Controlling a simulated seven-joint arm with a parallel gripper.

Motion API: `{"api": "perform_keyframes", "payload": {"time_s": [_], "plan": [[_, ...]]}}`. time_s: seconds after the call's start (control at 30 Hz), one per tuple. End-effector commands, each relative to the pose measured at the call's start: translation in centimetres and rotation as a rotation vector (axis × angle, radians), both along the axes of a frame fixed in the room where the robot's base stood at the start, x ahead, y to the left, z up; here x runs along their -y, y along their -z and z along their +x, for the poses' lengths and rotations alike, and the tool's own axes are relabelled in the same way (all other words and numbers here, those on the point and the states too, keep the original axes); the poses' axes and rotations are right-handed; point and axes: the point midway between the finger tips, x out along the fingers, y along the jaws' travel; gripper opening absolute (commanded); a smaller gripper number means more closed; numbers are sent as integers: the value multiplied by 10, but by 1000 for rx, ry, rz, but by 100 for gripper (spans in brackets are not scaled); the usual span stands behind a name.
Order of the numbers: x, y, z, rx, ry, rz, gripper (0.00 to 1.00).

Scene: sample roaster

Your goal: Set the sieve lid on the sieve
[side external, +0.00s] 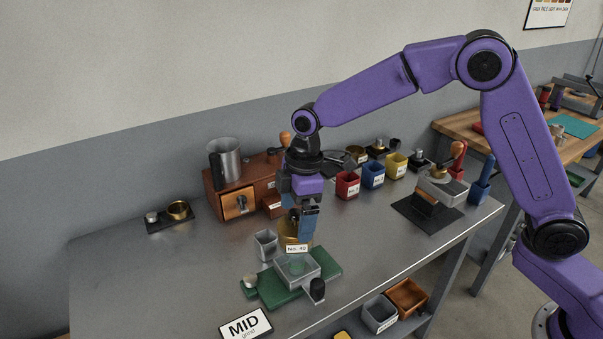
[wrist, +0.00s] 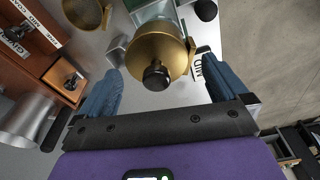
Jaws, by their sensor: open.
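The brass sieve lid (wrist: 155,42) with its black knob (wrist: 157,75) lies between and beyond my fingers in the wrist view. The brass sieve (side external: 289,230) shows below my gripper in the side view, partly hidden, with a white "No. 40" label (side external: 296,248) at its front. The lid appears to lie over the sieve, but I cannot tell whether it is seated flush. My gripper (side external: 304,228) points down here. In the wrist view my gripper (wrist: 160,90) is open, its blue fingers apart on either side of the knob and not touching it.
A green base with a clear square tray (side external: 297,269) stands just in front. A wooden drawer box (side external: 239,202) carries a metal mug (side external: 225,160) behind.

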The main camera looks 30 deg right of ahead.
Motion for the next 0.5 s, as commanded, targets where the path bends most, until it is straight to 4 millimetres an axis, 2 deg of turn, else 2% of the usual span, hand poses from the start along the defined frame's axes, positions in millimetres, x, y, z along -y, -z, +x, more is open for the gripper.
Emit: {"api": "perform_keyframes", "payload": {"time_s": [0.5], "plan": [[12, -106, -3, 5, 0, 3, 100]]}}
